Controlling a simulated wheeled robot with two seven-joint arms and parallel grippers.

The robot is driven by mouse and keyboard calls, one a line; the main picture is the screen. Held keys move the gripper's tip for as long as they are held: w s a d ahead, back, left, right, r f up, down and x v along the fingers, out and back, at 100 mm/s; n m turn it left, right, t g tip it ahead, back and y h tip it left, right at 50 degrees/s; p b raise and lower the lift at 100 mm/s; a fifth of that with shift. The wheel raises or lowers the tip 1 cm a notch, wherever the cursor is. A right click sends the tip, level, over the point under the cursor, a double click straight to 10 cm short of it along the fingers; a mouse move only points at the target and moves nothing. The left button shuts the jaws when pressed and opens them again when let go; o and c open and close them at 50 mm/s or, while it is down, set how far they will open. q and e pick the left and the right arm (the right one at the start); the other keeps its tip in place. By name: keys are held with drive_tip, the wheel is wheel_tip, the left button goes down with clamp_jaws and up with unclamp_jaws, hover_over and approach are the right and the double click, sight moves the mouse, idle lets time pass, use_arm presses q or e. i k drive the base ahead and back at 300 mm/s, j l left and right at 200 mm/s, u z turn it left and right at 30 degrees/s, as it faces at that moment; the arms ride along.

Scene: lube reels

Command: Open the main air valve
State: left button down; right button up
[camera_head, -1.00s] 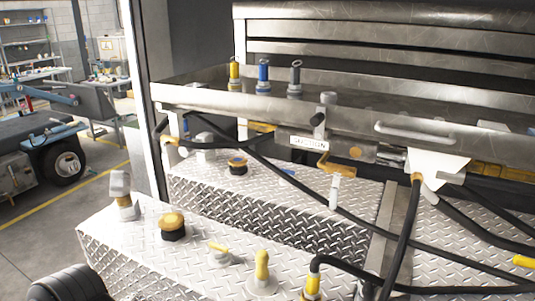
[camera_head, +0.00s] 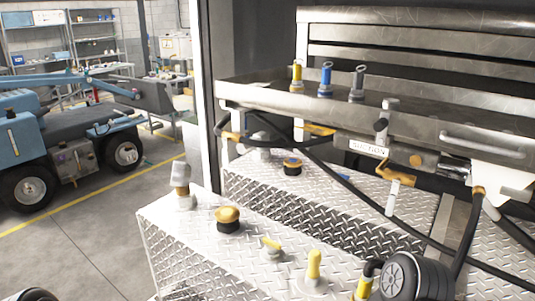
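No valve in view carries a readable main air label, so I cannot tell which one is the main air valve. A small yellow-handled valve (camera_head: 272,245) sits on the near diamond-plate box top. An orange lever (camera_head: 396,174) hangs below the steel tray beside a plate that reads SUCTION (camera_head: 367,149). Neither gripper shows.
The near diamond-plate box (camera_head: 180,235) also bears a yellow-topped cap (camera_head: 228,215), a grey fitting (camera_head: 181,180) and a yellow plug (camera_head: 314,264). Black hoses cross below the steel tray (camera_head: 275,96). A blue wheeled vehicle (camera_head: 60,125) stands at left. Floor is clear between.

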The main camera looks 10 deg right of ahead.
sight(225, 152)
drive_tip(key=i+j+z, duration=0.2)
drive_tip(key=j, duration=0.2)
drive_tip(key=i+j+z, duration=0.15)
drive_tip(key=j, duration=0.2)
drive_tip(key=j+z, duration=0.2)
drive_tip(key=j, duration=0.25)
drive_tip(key=i+j+z, duration=0.15)
drive_tip(key=j, duration=0.25)
